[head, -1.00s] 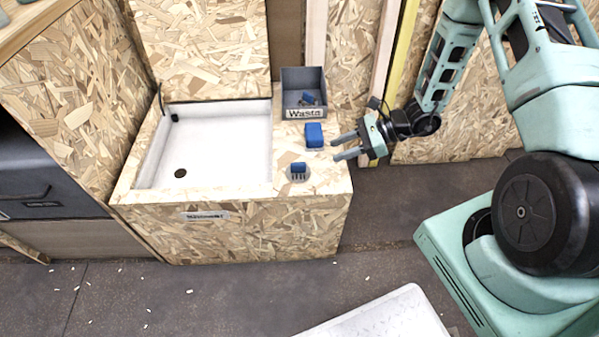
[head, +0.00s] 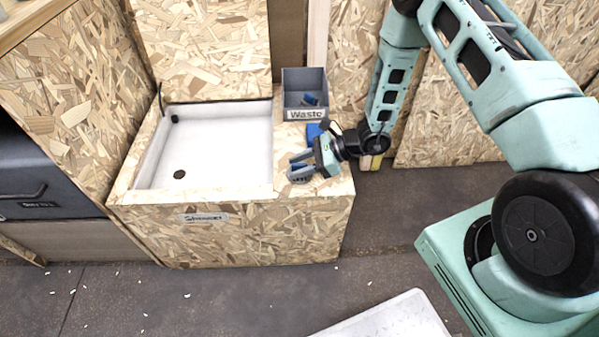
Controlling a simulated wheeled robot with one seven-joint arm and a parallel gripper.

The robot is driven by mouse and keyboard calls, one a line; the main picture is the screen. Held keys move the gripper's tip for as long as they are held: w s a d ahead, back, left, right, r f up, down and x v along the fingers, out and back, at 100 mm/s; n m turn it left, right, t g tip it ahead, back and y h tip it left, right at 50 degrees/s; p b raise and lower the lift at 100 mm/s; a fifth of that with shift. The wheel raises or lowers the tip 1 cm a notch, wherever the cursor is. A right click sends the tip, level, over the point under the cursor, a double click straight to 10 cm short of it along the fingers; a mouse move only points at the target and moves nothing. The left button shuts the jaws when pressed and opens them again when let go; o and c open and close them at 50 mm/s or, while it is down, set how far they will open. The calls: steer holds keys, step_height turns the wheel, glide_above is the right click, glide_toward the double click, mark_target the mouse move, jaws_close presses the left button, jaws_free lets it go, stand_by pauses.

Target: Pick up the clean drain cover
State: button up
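The drain cover (head: 297,180) lies on the right-hand wooden top of the sink cabinet, beside the basin. It is a small grey disc with a blue block on it, now largely hidden by my fingers. My gripper (head: 299,166) is at the cover, its two fingers apart and pointing left, with a bit of blue between them. I cannot tell whether the fingers touch it. The basin's drain hole (head: 179,174) is dark and uncovered.
The white basin (head: 222,150) is empty. A grey bin marked Waste (head: 304,113) with blue pieces inside stands behind the gripper. A blue block (head: 314,132) sits between them, partly hidden by my arm. The raised wooden lid (head: 205,50) stands behind the basin.

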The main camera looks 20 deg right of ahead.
jaws_close()
steer(key=shift+r, duration=0.15)
